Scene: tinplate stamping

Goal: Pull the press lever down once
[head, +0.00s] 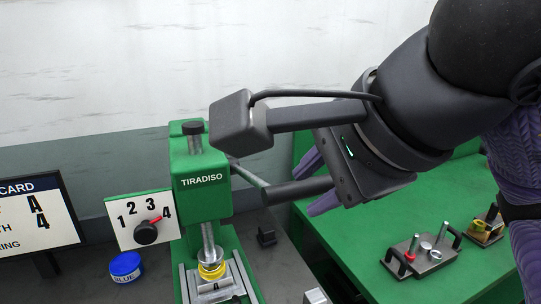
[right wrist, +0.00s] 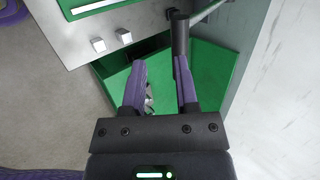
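The green press (head: 203,185), marked TIRADISO, stands in the middle of the head view. Its lever is a thin metal rod with a black handle (head: 298,190), reaching right from the press. My right gripper (head: 314,184) is open, with purple fingers around the handle's height near its free end. In the right wrist view the gripper (right wrist: 161,78) has a clear gap between its fingers. The black handle (right wrist: 180,35) there lines up with the right finger, which partly hides its end; I cannot tell if they touch. My left gripper is not in view.
A yellow die (head: 212,269) sits under the ram. A blue tin (head: 126,266) and a card sign (head: 40,215) stand left. A tool plate (head: 422,256) lies on the green table at right.

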